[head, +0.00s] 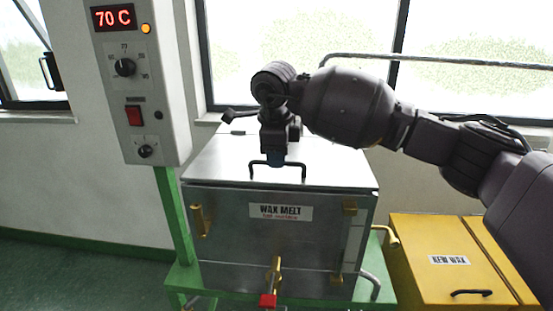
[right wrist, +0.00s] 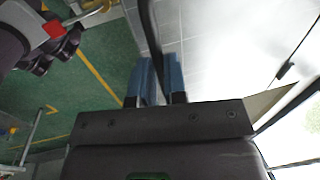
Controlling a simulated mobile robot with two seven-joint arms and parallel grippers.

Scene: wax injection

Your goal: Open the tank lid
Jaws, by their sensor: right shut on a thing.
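The wax tank (head: 228,230) is a silver metal box labelled WAX MELT on a green stand. Its flat silver lid (head: 335,170) lies across the top, with a thin dark line along the front edge. The black lid handle (head: 303,172) is a low bar near that edge. My right gripper (head: 275,158) comes down onto the handle from above and is shut on it. In the right wrist view, the blue fingers of this gripper (right wrist: 160,82) stand on either side of the dark handle bar (right wrist: 150,30). My left gripper is not in the head view.
A grey control box (head: 140,90) reading 70 C stands at the left on a green post. A yellow NEW WAX bin (head: 425,285) stands at the right. A red-handled tap (head: 268,300) sticks out at the tank's lower front. Windows and a wall are behind.

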